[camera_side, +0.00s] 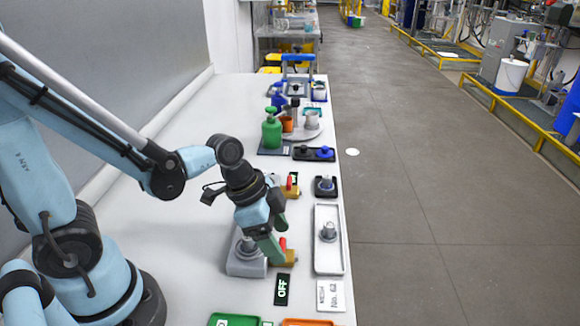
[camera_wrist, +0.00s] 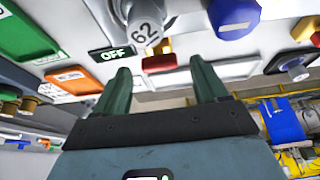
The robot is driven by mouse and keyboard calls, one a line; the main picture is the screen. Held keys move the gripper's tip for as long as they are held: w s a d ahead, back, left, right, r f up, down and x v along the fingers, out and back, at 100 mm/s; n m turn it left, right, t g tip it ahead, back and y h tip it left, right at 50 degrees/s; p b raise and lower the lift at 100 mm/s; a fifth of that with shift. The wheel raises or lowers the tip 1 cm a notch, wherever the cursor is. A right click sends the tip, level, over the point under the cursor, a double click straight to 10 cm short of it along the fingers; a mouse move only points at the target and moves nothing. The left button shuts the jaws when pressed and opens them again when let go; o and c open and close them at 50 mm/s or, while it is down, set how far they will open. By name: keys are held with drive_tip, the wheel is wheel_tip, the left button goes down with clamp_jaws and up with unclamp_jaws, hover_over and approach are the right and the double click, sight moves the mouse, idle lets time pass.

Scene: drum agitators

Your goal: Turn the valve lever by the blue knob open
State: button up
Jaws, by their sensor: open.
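My gripper (camera_side: 281,245) has its green fingers apart, reaching down around a red valve lever (camera_side: 283,243) on a brass valve at a grey block. In the wrist view a red lever (camera_wrist: 160,62) lies between the open fingertips (camera_wrist: 160,67); whether they touch it I cannot tell. A large round blue knob (camera_wrist: 233,14) shows up and right of that lever. In the side view a blue knob (camera_side: 325,152) sits on a black plate farther back, and a second red lever (camera_side: 291,181) on another brass valve stands nearer it. The fingers partly hide the front valve.
A black OFF sign (camera_side: 282,290) lies in front of the front valve. A white tray (camera_side: 317,260) with a metal part is to its right, near the table edge. A green bottle (camera_side: 271,130) stands farther back. Bare table (camera_side: 190,230) lies left of the valves.

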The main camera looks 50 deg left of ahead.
drive_tip(key=shift+w+d+f, duration=0.1)
drive_tip(key=shift+d+f, duration=0.05)
drive_tip(key=shift+f, duration=0.3)
drive_tip(key=shift+c, duration=0.3)
drive_tip(key=c, duration=1)
